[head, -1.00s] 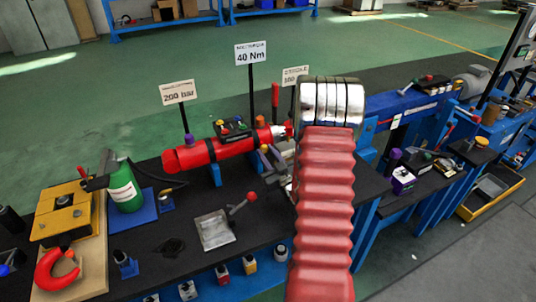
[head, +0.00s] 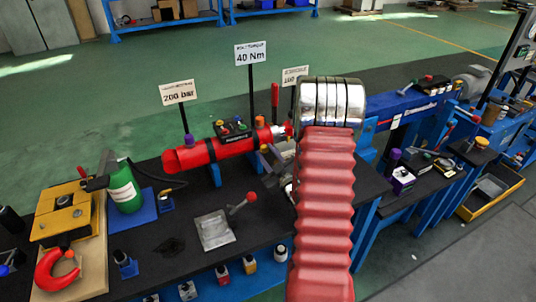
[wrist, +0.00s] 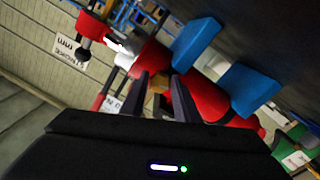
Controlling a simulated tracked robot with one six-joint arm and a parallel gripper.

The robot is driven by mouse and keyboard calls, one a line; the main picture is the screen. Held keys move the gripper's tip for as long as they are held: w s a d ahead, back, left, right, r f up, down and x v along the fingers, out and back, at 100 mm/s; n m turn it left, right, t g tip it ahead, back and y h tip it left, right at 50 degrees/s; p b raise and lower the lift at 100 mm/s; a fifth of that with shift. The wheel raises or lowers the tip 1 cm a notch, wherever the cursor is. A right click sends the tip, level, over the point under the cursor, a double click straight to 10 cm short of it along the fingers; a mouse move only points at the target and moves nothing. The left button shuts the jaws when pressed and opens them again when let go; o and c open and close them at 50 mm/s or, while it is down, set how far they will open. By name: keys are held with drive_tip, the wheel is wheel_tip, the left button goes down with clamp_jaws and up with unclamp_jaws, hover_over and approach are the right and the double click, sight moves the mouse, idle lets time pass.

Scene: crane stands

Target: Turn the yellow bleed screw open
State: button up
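A red hydraulic cylinder (head: 215,152) lies on blue supports on the black bench in the head view. A small yellowish part (head: 264,148) shows at its right end, beside my arm; I cannot tell for sure that it is the bleed screw. My gripper (wrist: 161,88) shows in the wrist view with its two dark fingers apart and nothing clearly held between them. The red cylinder (wrist: 207,100) is just beyond the fingers there. My red arm hides the gripper in the head view.
Signs on posts stand behind the cylinder, one reading 40 Nm (head: 251,53). A lever with a red knob (head: 250,197) rises from a metal plate.

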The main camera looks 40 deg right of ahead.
drive_tip(key=o, duration=0.3)
drive_tip(key=shift+o, duration=0.2)
drive_tip(key=shift+s, duration=0.1)
drive_tip(key=v, duration=1.3)
drive_tip(key=shift+s+a, duration=0.15)
drive_tip(key=shift+s, duration=0.15)
drive_tip(key=shift+w, duration=0.1)
